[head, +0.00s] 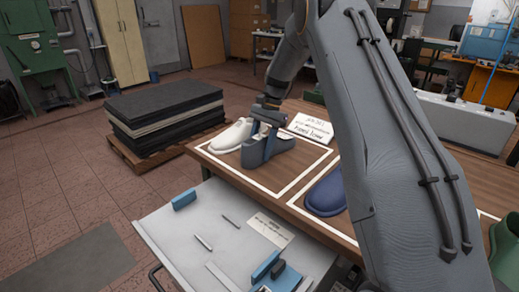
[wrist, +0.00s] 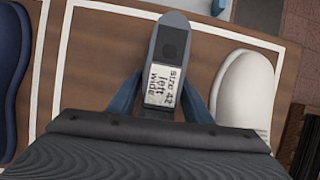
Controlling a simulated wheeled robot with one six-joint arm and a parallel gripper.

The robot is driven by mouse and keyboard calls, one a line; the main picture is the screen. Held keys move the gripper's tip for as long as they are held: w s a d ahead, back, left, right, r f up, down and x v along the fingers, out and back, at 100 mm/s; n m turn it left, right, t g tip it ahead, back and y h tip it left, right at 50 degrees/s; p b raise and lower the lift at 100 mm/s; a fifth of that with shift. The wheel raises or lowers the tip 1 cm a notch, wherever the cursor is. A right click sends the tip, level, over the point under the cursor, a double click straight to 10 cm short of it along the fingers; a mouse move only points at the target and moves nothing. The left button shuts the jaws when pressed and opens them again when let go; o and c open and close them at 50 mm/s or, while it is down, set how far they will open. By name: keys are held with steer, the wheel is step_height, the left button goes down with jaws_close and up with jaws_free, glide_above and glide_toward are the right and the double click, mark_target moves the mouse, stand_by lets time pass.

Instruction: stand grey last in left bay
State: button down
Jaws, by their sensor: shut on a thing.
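The grey last (wrist: 172,38) is upright between my fingers, with a label on its top reading "size 42 left wide". My gripper (wrist: 160,98) is shut on it, one blue finger on each side. In the head view the grey last (head: 284,143) and my gripper (head: 266,135) are over the left bay (head: 290,190), a white-outlined area on the brown table. A white last (head: 230,136) stands in the same bay, close beside the grey one; it also shows in the wrist view (wrist: 243,90). I cannot tell whether the grey last's sole touches the table.
A dark blue last (head: 326,193) stands in the neighbouring bay, partly behind my arm. A green last (head: 506,250) shows at the right edge. A white card (head: 310,127) is at the table's back. A pale tray (head: 165,235) in front holds blue blocks, thin tools and a note.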

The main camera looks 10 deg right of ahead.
steer(key=c, duration=0.8)
jaws_free()
steer(key=shift+c, duration=0.2)
steer(key=b+v, duration=0.2)
steer(key=v, duration=0.6)
steer(key=shift+s, duration=0.1)
